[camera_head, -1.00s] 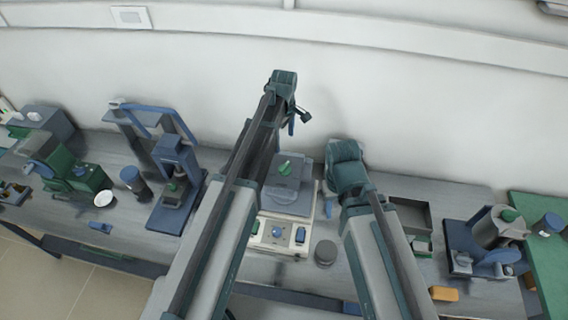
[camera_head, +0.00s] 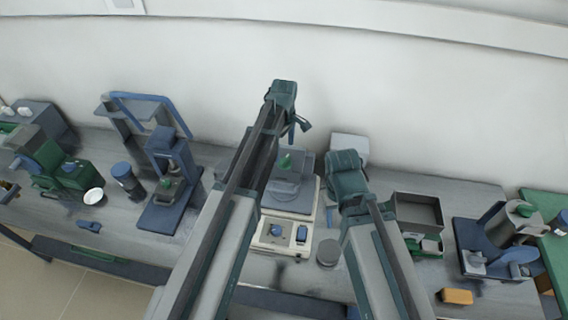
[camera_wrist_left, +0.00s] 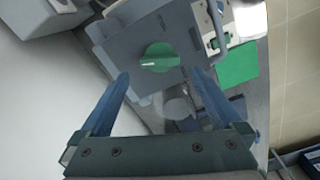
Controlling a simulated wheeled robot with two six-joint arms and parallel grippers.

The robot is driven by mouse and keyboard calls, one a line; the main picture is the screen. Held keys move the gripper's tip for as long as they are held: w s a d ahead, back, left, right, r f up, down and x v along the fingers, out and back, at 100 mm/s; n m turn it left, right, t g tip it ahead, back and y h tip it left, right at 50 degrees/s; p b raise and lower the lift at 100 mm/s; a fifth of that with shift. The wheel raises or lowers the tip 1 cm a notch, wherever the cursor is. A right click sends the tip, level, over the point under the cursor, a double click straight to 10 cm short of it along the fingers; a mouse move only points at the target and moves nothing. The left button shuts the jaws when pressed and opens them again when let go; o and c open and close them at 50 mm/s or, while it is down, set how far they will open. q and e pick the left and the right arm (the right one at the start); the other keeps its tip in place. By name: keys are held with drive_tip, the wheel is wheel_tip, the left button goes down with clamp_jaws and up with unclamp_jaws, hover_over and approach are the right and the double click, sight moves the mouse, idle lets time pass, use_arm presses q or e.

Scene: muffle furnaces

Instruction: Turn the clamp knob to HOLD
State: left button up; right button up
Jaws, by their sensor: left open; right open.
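A green knob (camera_head: 286,162) stands on the grey block of the centre machine (camera_head: 262,228) in the head view. I cannot read any clamp or HOLD marking. In the left wrist view a green round knob (camera_wrist_left: 160,58) with a pale pointer mark sits on a grey face. My left gripper (camera_wrist_left: 160,76) is open, its two blue fingers apart with tips near the knob's two sides, not visibly touching it. In the head view the left gripper (camera_head: 298,127) hangs above and behind the centre machine. My right arm's wrist is right of the machine; its fingers are hidden.
The machine's front panel has a blue knob (camera_head: 275,230) and a blue switch (camera_head: 302,234). A round grey piece (camera_head: 327,253) is beside it. A grey open box (camera_head: 418,210) and an orange block (camera_head: 457,296) are at right. A blue-framed stand (camera_head: 165,205) is at left.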

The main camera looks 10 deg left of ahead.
sight(284, 158)
use_arm(q)
wheel_tip(284, 158, down, 5)
drive_tip(key=b, duration=0.3)
drive_tip(key=shift+b, duration=0.4)
drive_tip(key=shift+r, duration=0.1)
drive_tip(key=c, duration=1.3)
